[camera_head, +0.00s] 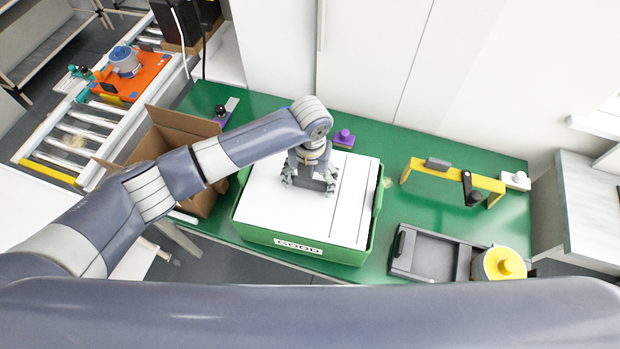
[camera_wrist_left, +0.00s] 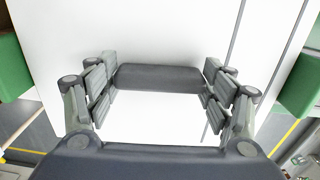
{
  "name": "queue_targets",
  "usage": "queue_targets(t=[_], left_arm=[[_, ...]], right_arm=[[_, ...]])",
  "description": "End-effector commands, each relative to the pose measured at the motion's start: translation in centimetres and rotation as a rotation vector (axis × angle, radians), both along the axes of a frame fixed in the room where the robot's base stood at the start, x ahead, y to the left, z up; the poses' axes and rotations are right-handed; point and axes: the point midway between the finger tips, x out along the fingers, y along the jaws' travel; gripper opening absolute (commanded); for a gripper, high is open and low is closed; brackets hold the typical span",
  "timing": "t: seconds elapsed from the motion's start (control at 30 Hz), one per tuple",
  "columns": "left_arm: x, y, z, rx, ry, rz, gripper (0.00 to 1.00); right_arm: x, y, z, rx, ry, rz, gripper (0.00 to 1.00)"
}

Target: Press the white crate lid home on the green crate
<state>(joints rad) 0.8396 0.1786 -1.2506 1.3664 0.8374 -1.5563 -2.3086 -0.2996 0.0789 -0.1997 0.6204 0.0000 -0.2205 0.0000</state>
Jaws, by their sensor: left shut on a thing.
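The green crate (camera_head: 372,256) stands on the green table, with a "GOOD" label (camera_head: 298,246) on its front. The white crate lid (camera_head: 260,215) lies over the crate's opening, with green rim showing along the front and right. I cannot tell whether it sits fully flush. My left gripper (camera_head: 309,184) points down at the middle of the lid. In the left wrist view its fingers (camera_wrist_left: 160,88) stand on either side of a dark grey bar (camera_wrist_left: 160,76) on the lid and are shut on it. My right gripper is not in view.
An open cardboard box (camera_head: 200,205) stands left of the crate. A grey tray (camera_head: 433,257), a yellow-topped pot (camera_head: 504,265) and a yellow bracket (camera_head: 420,170) are to the right. A purple-based knob (camera_head: 343,138) is behind. A roller conveyor (camera_head: 85,135) runs at far left.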

Motion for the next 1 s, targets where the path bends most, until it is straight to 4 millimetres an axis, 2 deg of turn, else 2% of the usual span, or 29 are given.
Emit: queue_targets(t=[0.03, 0.07, 0.13, 0.17, 0.53, 0.67, 0.77, 1.0], left_arm=[[0.0, 0.0, -0.2, -0.001, -0.001, 0.000, 0.40], [0.0, 0.0, -0.1, -0.001, -0.001, -0.001, 0.79], [0.0, 0.0, -0.1, -0.001, -0.001, -0.001, 0.95], [0.0, 0.0, -0.1, -0.001, -0.001, -0.001, 0.98], [0.0, 0.0, -0.1, 0.001, 0.001, 0.000, 0.98], [0.0, 0.0, 0.5, 0.000, -0.001, -0.001, 0.98], [0.1, 0.0, 1.9, -0.001, -0.004, -0.001, 0.98], [0.1, 0.0, 7.1, -0.001, -0.005, -0.002, 0.98]], right_arm=[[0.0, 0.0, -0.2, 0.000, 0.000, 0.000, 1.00], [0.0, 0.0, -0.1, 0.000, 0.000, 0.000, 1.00], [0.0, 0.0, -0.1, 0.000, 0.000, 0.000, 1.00], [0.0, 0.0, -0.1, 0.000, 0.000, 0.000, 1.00], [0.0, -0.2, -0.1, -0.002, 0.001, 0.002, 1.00], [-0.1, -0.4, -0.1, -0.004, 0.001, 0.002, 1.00], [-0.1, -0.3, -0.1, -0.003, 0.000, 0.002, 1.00], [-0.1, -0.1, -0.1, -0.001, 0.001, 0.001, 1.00]])
